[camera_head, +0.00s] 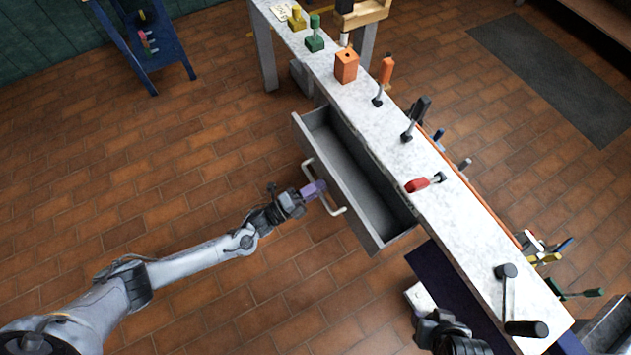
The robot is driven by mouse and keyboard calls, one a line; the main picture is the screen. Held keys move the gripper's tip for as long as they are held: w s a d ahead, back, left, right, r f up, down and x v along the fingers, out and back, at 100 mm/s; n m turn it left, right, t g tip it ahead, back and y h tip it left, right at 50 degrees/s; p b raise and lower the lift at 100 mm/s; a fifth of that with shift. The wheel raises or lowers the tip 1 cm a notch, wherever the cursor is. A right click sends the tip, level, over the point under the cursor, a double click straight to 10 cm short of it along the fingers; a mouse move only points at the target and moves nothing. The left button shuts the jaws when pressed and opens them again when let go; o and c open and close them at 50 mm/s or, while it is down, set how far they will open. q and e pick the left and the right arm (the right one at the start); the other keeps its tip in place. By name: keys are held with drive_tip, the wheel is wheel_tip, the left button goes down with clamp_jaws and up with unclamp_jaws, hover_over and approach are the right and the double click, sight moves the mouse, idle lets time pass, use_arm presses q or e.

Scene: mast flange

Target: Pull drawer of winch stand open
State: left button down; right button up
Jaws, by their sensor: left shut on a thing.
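The winch stand is a long bench with a pale top (455,215). Its grey drawer (340,195) is out from under the bench on the left, and its empty inside shows. A pale bar handle (334,209) is on the drawer's front. My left gripper (316,189) reaches in from the left and is shut on the drawer handle; its purple fingers hide part of the bar. My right gripper (447,330) is at the bottom edge, left of the bench's near end; its fingers do not show clearly.
On the bench are an orange block (346,66), a red-handled tool (425,183) and a black crank (507,300). Several tools line the right edge. A blue stand (150,45) is at the upper left. The brick floor left of the drawer is clear.

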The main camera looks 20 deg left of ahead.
use_arm(q)
drive_tip(key=c, duration=1.2)
unclamp_jaws()
drive_tip(key=shift+s+a, duration=0.15)
drive_tip(key=shift+s, duration=0.1)
drive_tip(key=p+v, duration=0.2)
drive_tip(key=v, duration=0.8)
drive_tip(key=shift+a+f+p, duration=0.1)
drive_tip(key=shift+p, duration=0.3)
